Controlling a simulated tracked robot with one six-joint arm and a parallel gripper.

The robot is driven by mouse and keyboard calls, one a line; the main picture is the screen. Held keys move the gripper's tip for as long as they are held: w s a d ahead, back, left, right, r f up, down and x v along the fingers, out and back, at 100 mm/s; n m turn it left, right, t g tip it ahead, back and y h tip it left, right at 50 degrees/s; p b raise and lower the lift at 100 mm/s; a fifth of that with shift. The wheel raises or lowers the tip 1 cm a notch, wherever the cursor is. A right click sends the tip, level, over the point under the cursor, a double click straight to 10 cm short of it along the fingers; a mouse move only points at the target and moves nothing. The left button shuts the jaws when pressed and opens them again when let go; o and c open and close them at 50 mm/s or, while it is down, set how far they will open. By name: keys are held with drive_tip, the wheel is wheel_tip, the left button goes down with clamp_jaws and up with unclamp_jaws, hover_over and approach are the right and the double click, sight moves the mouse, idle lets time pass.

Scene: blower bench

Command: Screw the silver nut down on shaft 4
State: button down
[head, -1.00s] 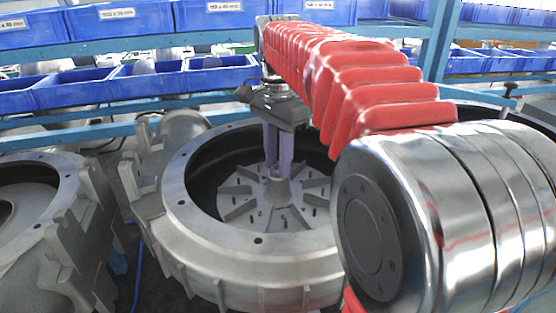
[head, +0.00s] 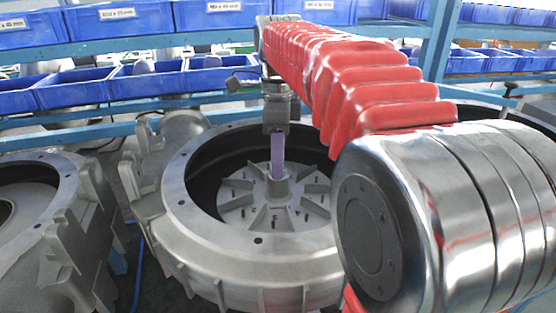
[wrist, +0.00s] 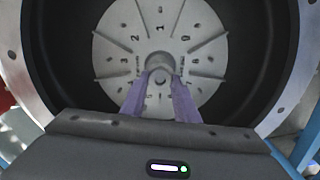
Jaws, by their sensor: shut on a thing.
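My gripper (wrist: 161,78) reaches down into a round grey housing, its two purple fingers closed at the central hub. In the head view the gripper (head: 277,176) is seen edge on, with its fingertips at the hub of the finned impeller (head: 240,211). In the wrist view a small silver round piece, likely the nut (wrist: 160,76), sits between the fingertips at the hub. The fingers partly hide it, and its thread is not visible. The impeller face (wrist: 112,62) carries numerals and radial fins. No label telling which shaft this is can be read.
The housing rim (head: 184,205) with bolt holes surrounds the gripper, and its dark inner wall leaves room around the fingers. Another housing (head: 62,180) stands at the left. Blue bins (head: 140,82) on blue shelves stand behind.

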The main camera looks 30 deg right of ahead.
drive_tip(key=m, duration=0.3)
drive_tip(key=shift+m, duration=0.3)
drive_tip(key=c, duration=1.7)
unclamp_jaws()
drive_tip(key=shift+o, duration=0.2)
